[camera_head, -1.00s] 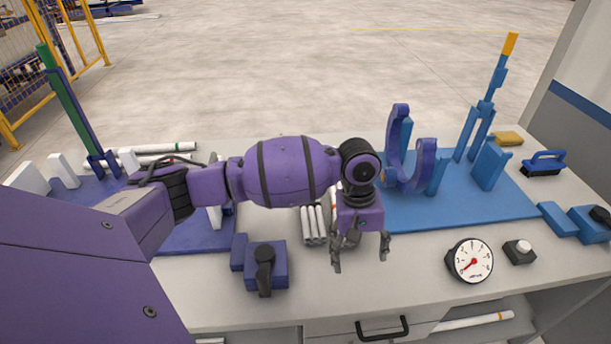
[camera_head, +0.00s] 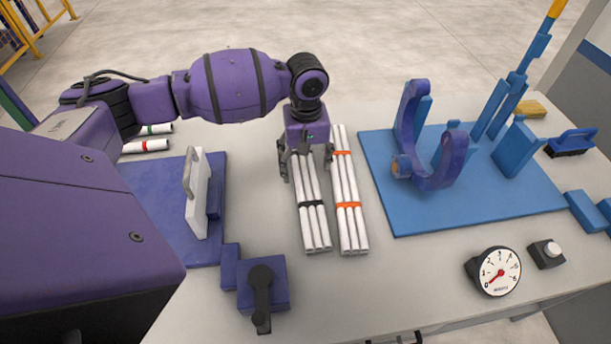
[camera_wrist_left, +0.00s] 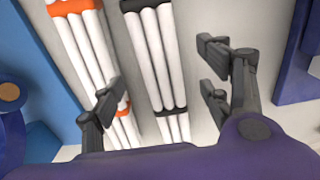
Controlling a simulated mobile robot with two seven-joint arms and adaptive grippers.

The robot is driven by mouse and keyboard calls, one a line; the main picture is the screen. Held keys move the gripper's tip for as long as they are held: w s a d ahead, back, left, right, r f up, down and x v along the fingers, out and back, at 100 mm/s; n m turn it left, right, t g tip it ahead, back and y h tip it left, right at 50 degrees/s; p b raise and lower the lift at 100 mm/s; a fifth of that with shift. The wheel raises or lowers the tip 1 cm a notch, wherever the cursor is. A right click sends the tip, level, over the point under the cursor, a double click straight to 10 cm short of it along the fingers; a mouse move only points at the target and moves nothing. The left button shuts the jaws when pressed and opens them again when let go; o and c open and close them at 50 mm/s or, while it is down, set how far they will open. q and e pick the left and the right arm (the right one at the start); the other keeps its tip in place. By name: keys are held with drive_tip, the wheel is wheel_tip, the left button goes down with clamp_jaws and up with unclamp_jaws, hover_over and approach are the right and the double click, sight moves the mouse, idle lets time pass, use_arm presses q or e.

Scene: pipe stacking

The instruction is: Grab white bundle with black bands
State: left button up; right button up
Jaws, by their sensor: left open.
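The white bundle with black bands (camera_head: 315,228) lies on the table, its long side running away from me. It also shows in the left wrist view (camera_wrist_left: 160,62), with two black bands. My left gripper (camera_head: 307,165) is open and empty over the far part of this bundle. In the left wrist view, the fingers of the left gripper (camera_wrist_left: 160,92) are spread to either side of the bundle, and one overlaps the orange-banded bundle in the picture. I cannot tell its exact height above the bundle. My right gripper is not in view.
A white bundle with orange bands (camera_head: 350,218) lies close on the right. A blue plate with fixtures (camera_head: 470,208) is further right, a dark blue plate (camera_head: 165,215) left. A valve block (camera_head: 262,285) and gauge (camera_head: 497,271) stand nearer. The table front is clear between them.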

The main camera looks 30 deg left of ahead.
sight(306, 175)
use_arm(q)
drive_tip(key=f, duration=0.5)
drive_tip(key=shift+w+a+f, duration=0.15)
drive_tip(key=shift+w+f, duration=0.1)
drive_tip(key=shift+f, duration=0.1)
drive_tip(key=shift+r, duration=0.1)
drive_tip(key=c, duration=1.5)
drive_tip(key=shift+c, duration=0.2)
